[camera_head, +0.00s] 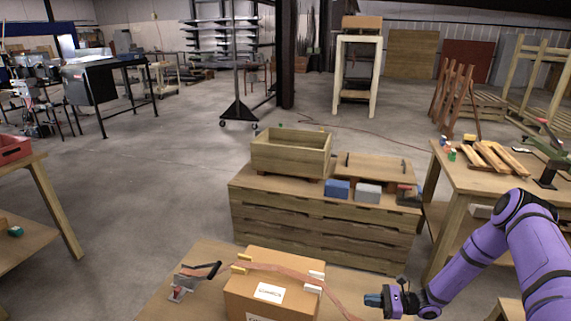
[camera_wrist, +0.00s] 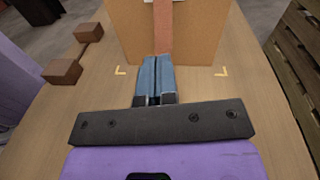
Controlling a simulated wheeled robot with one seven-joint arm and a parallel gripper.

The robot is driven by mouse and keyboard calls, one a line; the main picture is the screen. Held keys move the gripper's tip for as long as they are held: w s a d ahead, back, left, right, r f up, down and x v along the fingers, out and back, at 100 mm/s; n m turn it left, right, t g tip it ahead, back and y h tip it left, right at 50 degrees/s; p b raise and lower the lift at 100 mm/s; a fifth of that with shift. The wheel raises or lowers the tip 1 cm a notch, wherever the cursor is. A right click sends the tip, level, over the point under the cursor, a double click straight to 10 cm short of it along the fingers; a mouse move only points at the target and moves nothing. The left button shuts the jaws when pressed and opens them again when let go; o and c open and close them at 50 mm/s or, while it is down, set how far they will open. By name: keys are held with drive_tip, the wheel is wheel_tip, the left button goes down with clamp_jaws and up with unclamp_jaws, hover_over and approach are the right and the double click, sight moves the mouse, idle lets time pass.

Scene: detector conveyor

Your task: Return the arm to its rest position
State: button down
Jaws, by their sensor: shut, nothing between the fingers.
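My gripper (camera_head: 374,300) is at the end of my purple arm, which reaches in from the right in the head view. The gripper is low over the right part of the near table, to the right of a cardboard box (camera_head: 270,290). In the wrist view my gripper (camera_wrist: 154,100) has its two blue-grey fingers together, with nothing between them. The fingers point toward the cardboard box (camera_wrist: 205,30) and appear apart from it.
A brown strap (camera_head: 300,274) lies over the box. A clamp-like tool (camera_head: 188,280) is left of it. Behind stands a wooden crate stack (camera_head: 320,225) with an open wooden box (camera_head: 290,152). A worktable (camera_head: 490,183) with wood pieces is at right.

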drive_tip(key=s+r+n+g+h, duration=0.25)
drive_tip(key=r+n+h, duration=0.35)
drive_tip(key=r, duration=1.4)
drive_tip(key=s+r+n+g+h, duration=0.1)
drive_tip(key=r+n+g+h, duration=0.45)
drive_tip(key=r, duration=1.45)
drive_tip(key=s+r+n+t+h, duration=0.3)
drive_tip(key=s+r+n+t, duration=0.2)
drive_tip(key=s+r, duration=0.75)
drive_tip(key=s+r+n+t+h, duration=0.1)
drive_tip(key=s+r+t, duration=0.1)
drive_tip(key=s+r, duration=0.2)
drive_tip(key=s+d+r+n+t+h, duration=0.1)
drive_tip(key=s+r, duration=0.3)
drive_tip(key=s, duration=0.4)
drive_tip(key=shift+s+n+t, duration=0.35)
drive_tip(key=shift+n+t, duration=0.1)
drive_tip(key=shift+t, duration=0.35)
